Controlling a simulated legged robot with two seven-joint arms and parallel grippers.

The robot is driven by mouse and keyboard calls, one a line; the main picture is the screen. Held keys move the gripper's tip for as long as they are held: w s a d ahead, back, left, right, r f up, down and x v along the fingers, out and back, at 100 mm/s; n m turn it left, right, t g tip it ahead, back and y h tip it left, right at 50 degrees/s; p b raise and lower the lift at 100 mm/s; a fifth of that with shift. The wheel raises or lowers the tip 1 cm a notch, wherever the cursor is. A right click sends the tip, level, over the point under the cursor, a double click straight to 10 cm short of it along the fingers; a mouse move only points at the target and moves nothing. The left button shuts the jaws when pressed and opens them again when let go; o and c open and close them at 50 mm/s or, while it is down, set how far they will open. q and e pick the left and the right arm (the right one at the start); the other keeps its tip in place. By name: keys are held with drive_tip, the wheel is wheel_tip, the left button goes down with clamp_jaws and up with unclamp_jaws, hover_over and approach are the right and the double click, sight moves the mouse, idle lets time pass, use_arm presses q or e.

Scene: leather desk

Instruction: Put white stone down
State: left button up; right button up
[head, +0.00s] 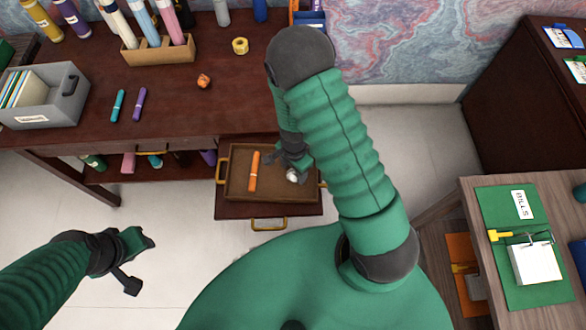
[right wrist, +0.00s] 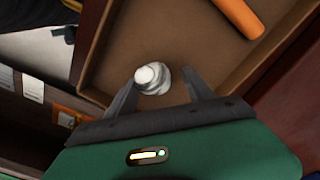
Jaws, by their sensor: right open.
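The white stone (head: 292,175) lies in the brown tray (head: 238,196), toward its right side. In the right wrist view the stone (right wrist: 152,78) looks like a small stack of pale pieces on the tray floor. My right gripper (head: 290,160) is over the tray beside the stone. In the right wrist view its two fingers (right wrist: 163,88) are spread, one on each side of the stone. My left gripper (head: 140,262) hangs over the floor at the lower left, away from the tray; its fingers look apart.
An orange marker (head: 253,171) lies in the tray, left of the stone. The tray has gold handles and sits on an open drawer (head: 232,211) below the dark desk (head: 180,95). A green clipboard (head: 500,205) lies on the cabinet at right. Bare floor is at the lower left.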

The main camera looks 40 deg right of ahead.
drive_tip(key=shift+s, duration=0.15)
drive_tip(key=shift+r+p, duration=0.25)
drive_tip(key=shift+p, duration=0.05)
drive_tip(key=s+a+r+n+t+p, duration=0.1)
drive_tip(key=a+r+n, duration=0.1)
drive_tip(key=r+n, duration=0.6)
drive_tip(key=s+a+r+n+t+p, duration=0.1)
drive_tip(key=s+a+r+n, duration=0.1)
drive_tip(key=r+n, duration=0.6)
wheel_tip(320, 180, up, 6)
drive_tip(key=shift+s+a+r+t, duration=0.2)
drive_tip(key=shift+a+t, duration=0.1)
drive_tip(key=shift+a, duration=0.2)
drive_tip(key=shift+s, duration=0.15)
